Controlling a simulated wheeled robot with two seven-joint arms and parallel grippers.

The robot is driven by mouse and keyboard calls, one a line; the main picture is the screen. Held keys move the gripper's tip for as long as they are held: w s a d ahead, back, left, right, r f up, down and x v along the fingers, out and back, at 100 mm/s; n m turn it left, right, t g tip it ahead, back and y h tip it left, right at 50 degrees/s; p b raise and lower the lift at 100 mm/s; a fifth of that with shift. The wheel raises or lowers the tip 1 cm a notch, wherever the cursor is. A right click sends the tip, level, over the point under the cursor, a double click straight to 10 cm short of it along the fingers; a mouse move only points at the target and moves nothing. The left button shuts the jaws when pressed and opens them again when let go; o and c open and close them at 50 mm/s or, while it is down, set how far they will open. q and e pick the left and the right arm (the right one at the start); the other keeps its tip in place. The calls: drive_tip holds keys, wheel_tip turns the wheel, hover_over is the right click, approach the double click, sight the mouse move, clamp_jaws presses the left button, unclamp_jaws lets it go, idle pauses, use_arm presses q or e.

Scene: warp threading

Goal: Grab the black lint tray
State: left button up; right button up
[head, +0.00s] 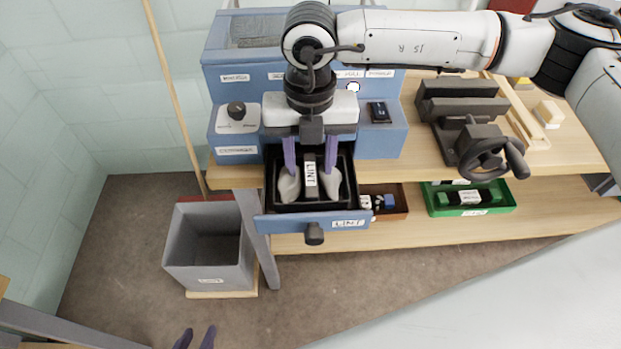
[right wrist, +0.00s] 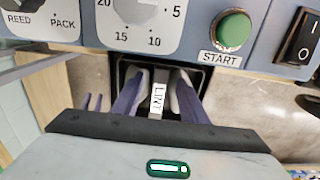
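The black lint tray (head: 347,160) sits inside the pulled-out blue drawer (head: 275,224) labelled LINT. A dark upright handle with a white LINT label (head: 310,175) rises in its middle; it also shows in the right wrist view (right wrist: 158,98). Pale grey lint clumps (head: 289,187) lie on both sides of the handle. My right gripper (head: 310,168) points down over the tray, open, with one purple finger on each side of the handle and gaps visible. My left gripper (head: 196,338) is at the bottom edge, away from the tray, its two fingertips apart.
The blue machine (head: 235,80) stands behind the drawer. A grey bin (head: 205,275) is on the floor at left. A brown box (head: 398,199) and a green tray (head: 470,209) lie on the lower shelf at right. A dark vise (head: 470,140) sits on the bench.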

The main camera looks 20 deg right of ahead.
clamp_jaws()
drive_tip(key=shift+r, duration=0.1)
